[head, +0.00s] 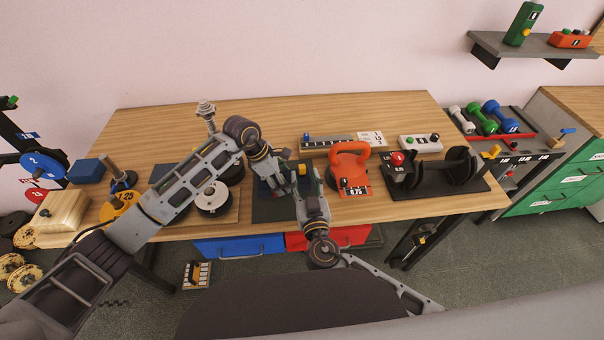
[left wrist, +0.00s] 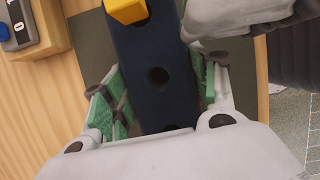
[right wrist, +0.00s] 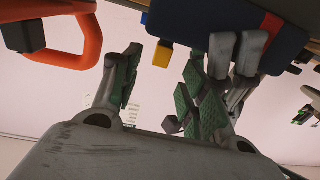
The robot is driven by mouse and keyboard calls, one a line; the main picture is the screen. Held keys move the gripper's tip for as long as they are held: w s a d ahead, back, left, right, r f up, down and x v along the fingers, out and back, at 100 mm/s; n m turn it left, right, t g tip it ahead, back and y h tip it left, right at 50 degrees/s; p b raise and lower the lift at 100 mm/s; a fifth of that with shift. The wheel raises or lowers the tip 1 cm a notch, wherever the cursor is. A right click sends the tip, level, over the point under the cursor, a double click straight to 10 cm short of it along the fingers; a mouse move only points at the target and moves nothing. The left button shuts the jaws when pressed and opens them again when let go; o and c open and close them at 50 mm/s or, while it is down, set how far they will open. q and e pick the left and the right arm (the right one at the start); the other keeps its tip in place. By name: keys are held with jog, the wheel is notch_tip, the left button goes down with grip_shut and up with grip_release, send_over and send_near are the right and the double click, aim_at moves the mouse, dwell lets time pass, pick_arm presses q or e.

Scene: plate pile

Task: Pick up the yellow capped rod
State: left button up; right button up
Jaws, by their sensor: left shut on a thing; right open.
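A dark blue block with round holes (left wrist: 152,40) lies between the green-padded fingers of my left gripper (left wrist: 155,78), which is shut on it. A yellow cap (left wrist: 127,10) shows at the block's upper end in the left wrist view; its rod is hidden there. In the right wrist view, a yellow piece (right wrist: 163,54) sticks out beside the blue block (right wrist: 220,20). My right gripper (right wrist: 160,78) is open, its fingers apart near the yellow piece, with nothing visibly held. In the head view, both grippers are close together over a dark mat (head: 270,208); the arms hide much there.
An orange kettlebell (head: 352,165) stands just right of the grippers. Weight plates (head: 212,196) sit left of the mat, partly behind my left arm. The table's back left (head: 160,120) is bare.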

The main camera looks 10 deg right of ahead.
aim_at(303, 169)
jog(key=shift+w, duration=0.3)
jog(key=shift+w, duration=0.1)
jog(key=shift+w+a, duration=0.2)
jog(key=shift+w, duration=2.2)
grip_shut()
